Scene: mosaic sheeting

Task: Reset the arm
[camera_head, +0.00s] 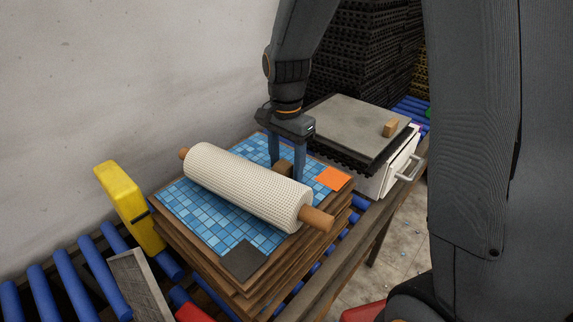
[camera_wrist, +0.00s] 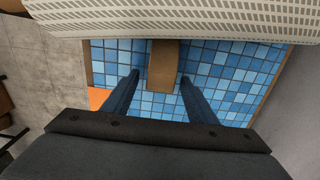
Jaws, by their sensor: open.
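My gripper (camera_head: 287,160) points down over the blue mosaic sheet (camera_head: 220,223), behind the white perforated roller. Its two fingers are apart. A small brown wooden block (camera_head: 284,168) shows between them in the head view. In the wrist view the fingers (camera_wrist: 156,88) stand on either side of the block (camera_wrist: 162,66), with gaps to it. I cannot tell how high the fingertips are above the sheet.
The roller (camera_head: 243,185) with wooden ends lies across the sheet, on stacked boards (camera_head: 205,263). An orange square (camera_head: 333,178) and a dark square (camera_head: 243,260) lie at the sheet's corners. A yellow object (camera_head: 130,205) stands left; a grey-topped box (camera_head: 350,122) stands right.

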